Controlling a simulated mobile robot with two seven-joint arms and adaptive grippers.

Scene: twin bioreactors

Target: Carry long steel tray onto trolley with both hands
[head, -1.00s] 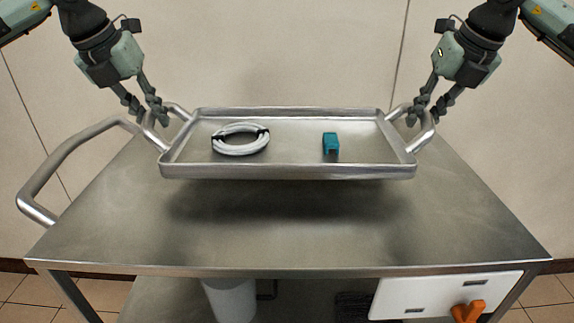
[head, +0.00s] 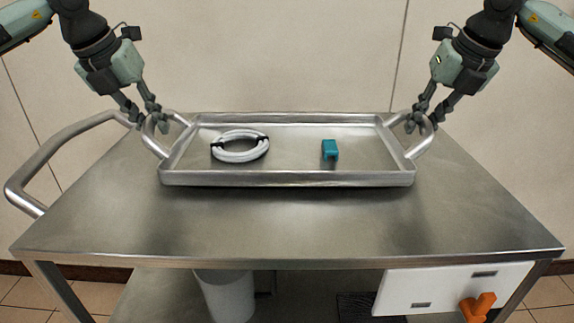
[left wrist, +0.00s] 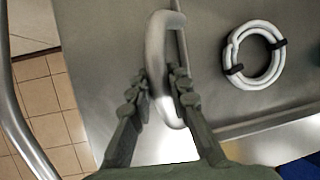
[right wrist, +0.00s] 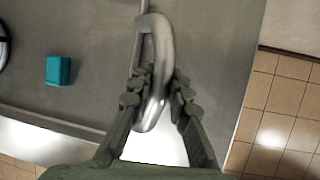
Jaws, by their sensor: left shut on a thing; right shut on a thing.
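The long steel tray (head: 288,179) is level over the top of the steel trolley (head: 290,232). A shadow shows on the trolley top below the tray's front edge; I cannot tell whether they touch. A coil of white tubing (head: 240,147) and a teal block (head: 330,150) lie in the tray. My left gripper (head: 155,119) is shut on the tray's left handle, which also shows in the left wrist view (left wrist: 162,50). My right gripper (head: 413,122) is shut on the right handle, also in the right wrist view (right wrist: 157,45).
The trolley's push handle (head: 50,160) sticks out at the left. Below the top are a white container (head: 225,295) and a white panel (head: 440,290) with an orange part (head: 478,306). The trolley top is bare in front of the tray. A wall stands behind.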

